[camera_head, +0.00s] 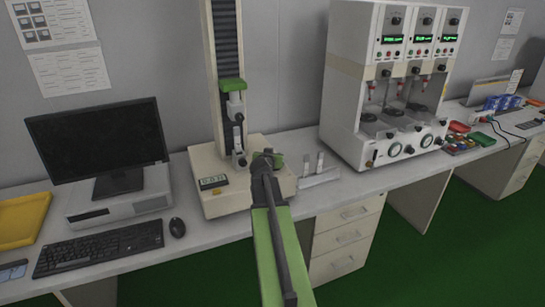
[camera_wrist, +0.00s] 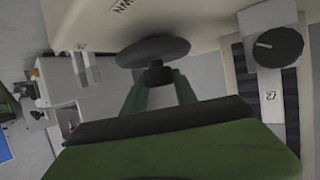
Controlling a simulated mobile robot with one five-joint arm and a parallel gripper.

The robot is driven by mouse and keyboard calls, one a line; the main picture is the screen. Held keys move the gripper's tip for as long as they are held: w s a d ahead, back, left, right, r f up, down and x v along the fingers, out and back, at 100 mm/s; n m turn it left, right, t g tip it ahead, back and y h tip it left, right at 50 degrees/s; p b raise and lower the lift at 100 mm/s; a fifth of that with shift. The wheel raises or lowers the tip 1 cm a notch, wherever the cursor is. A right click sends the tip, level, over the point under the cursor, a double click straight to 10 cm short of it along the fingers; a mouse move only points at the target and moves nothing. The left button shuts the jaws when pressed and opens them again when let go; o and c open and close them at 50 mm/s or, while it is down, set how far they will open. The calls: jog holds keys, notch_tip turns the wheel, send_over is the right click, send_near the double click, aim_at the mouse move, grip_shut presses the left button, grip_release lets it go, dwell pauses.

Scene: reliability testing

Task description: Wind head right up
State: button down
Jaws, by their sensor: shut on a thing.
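The test stand (camera_head: 225,60) has a dark ribbed column on a pale base (camera_head: 228,198) with a small green display. Its green-topped head (camera_head: 232,86) is partway along the visible column, and the column's top is out of frame. Below the head are grips (camera_head: 238,140) above the base. My gripper (camera_head: 267,160) is at the right side of the base. In the wrist view my gripper (camera_wrist: 158,82) is shut on the hub of a dark round handwheel (camera_wrist: 153,50). Partly visible lettering is on the pale casing beside the wheel.
A dark knob (camera_wrist: 278,47) is at right in the wrist view. Small pale pieces (camera_head: 313,165) lie right of the stand, then a large white three-station machine (camera_head: 345,85). A monitor (camera_head: 98,140), keyboard (camera_head: 98,248) and mouse (camera_head: 177,227) are at left. The bench front edge is close to my arm.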

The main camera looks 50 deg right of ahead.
jog(key=m+g, duration=0.2)
jog(key=m+g+h, duration=0.1)
jog(key=g, duration=0.1)
jog(key=m+g+h, duration=0.1)
jog(key=m+g, duration=0.1)
jog(key=shift+w+m, duration=0.25)
jog(key=shift+m, duration=0.05)
jog(key=m+g, duration=0.3)
jog(key=shift+s+g, duration=0.1)
jog(key=shift+g, duration=0.2)
jog(key=shift+s+m+g, duration=0.1)
jog(key=shift+m+g, duration=0.3)
jog(key=shift+g, duration=0.1)
jog(key=shift+f, duration=0.1)
jog(key=c, duration=1)
grip_release()
jog(key=shift+o, duration=0.2)
jog(key=shift+a, duration=0.1)
jog(key=p+v, duration=0.6)
jog(key=v, duration=1.1)
jog(key=shift+w+p, duration=0.2)
jog(key=shift+p, duration=0.15)
